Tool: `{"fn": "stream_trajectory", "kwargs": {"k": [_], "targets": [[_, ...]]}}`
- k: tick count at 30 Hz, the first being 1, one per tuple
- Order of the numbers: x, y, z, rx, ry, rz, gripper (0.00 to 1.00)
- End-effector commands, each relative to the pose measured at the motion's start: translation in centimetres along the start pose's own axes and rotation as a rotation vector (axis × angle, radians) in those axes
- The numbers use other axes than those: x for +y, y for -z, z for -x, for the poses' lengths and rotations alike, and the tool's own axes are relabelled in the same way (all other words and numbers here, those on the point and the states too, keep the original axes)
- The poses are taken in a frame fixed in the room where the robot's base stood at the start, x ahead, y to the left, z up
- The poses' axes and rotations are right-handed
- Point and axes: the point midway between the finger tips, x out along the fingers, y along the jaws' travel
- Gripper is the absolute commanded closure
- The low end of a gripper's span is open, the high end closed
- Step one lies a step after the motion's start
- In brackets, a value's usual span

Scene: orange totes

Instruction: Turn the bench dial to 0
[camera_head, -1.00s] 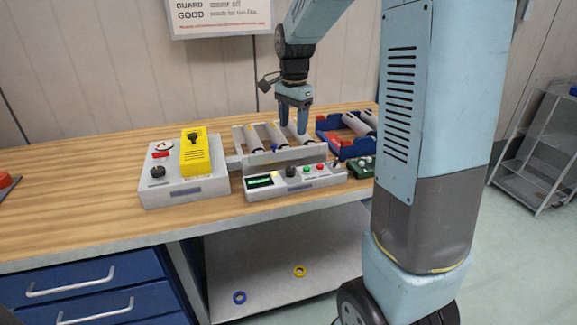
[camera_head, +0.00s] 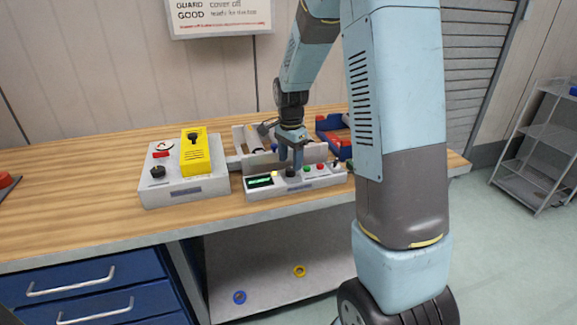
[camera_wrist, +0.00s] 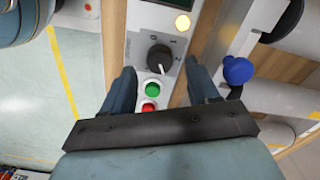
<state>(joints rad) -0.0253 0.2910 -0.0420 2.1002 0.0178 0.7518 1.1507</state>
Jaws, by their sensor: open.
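The bench dial is a black knob (camera_wrist: 160,58) with a pale pointer line, on a light grey control panel (camera_head: 262,190). In the head view the dial (camera_head: 291,172) sits just below my gripper (camera_head: 291,162). My gripper is open and pointing down, with its fingers apart above the panel. I cannot tell whether either finger touches the dial.
A green button (camera_wrist: 152,90), a red button (camera_wrist: 149,108) and a lit yellow lamp (camera_wrist: 182,22) flank the dial. A blue-topped knob (camera_wrist: 238,70) stands close behind the panel. A grey box with a yellow cover (camera_head: 195,152) stands left.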

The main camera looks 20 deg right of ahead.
Motion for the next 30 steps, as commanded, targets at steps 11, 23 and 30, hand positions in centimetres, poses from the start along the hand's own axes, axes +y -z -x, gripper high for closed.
{"fn": "stream_trajectory", "kwargs": {"k": [11,23,30], "targets": [[0.0,0.0,-2.7,0.0,0.001,0.0,0.4],[0.0,0.1,-2.7,0.001,0.001,0.0,0.56],[0.0,0.1,-2.7,0.001,0.001,0.0,0.79]]}}
